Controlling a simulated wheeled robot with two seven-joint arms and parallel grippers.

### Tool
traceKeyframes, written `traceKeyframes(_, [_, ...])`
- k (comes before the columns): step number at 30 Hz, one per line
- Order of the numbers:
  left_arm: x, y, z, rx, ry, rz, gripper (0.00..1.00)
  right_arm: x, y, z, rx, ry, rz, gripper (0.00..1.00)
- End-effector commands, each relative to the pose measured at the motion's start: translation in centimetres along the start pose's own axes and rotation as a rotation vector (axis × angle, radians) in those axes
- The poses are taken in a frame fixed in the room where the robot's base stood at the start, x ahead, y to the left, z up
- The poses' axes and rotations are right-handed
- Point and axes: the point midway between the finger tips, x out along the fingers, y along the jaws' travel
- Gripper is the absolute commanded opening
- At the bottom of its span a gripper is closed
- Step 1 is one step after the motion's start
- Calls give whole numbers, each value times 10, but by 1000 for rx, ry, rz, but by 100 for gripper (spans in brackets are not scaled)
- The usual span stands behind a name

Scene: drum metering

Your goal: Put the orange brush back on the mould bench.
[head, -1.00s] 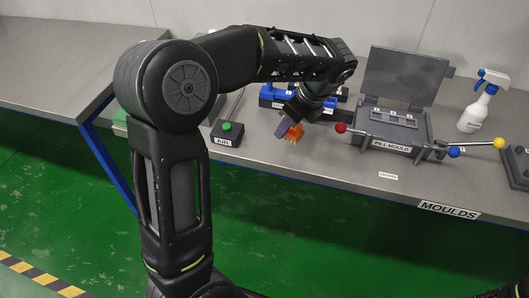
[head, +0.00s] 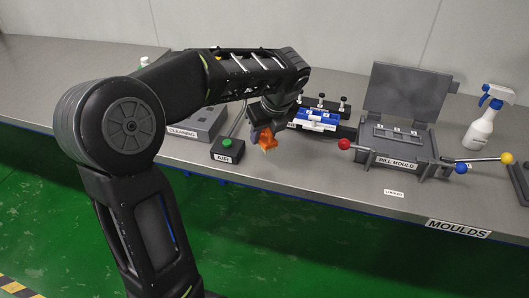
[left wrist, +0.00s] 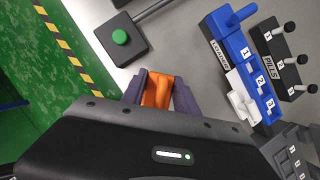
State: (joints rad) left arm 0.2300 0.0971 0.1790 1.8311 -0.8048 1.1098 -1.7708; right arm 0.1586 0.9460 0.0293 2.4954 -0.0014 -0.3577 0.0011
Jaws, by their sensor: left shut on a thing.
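The orange brush (head: 268,143) is between the fingers of my left gripper (head: 263,132), over the front part of the mould bench (head: 310,180). In the left wrist view the brush (left wrist: 157,90) sits between the two dark fingers, and my left gripper (left wrist: 158,95) is shut on it. The brush is low over the grey bench top, just right of the AIR box; I cannot tell whether it touches the bench. My right gripper is not in view.
The AIR box (head: 228,150) with a green button stands close to the left of the gripper. The blue loader (head: 316,120) is to its right, then the pill mould (head: 398,146) with ball-ended levers and a spray bottle (head: 483,122). The bench front between them is clear.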

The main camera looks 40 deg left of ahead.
Motion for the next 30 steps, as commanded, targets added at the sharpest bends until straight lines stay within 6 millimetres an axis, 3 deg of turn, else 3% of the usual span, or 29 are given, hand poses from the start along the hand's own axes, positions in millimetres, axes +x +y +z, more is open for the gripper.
traceKeyframes(4, [18,0,-8,0,0,-1,0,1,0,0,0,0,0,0])
traceKeyframes(14, [21,0,-9,0,-1,-1,0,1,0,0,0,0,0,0])
traceKeyframes(23, [53,0,-22,1,0,1,0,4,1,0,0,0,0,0])
traceKeyframes(30, [54,0,-23,0,-1,-1,0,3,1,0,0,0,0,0])
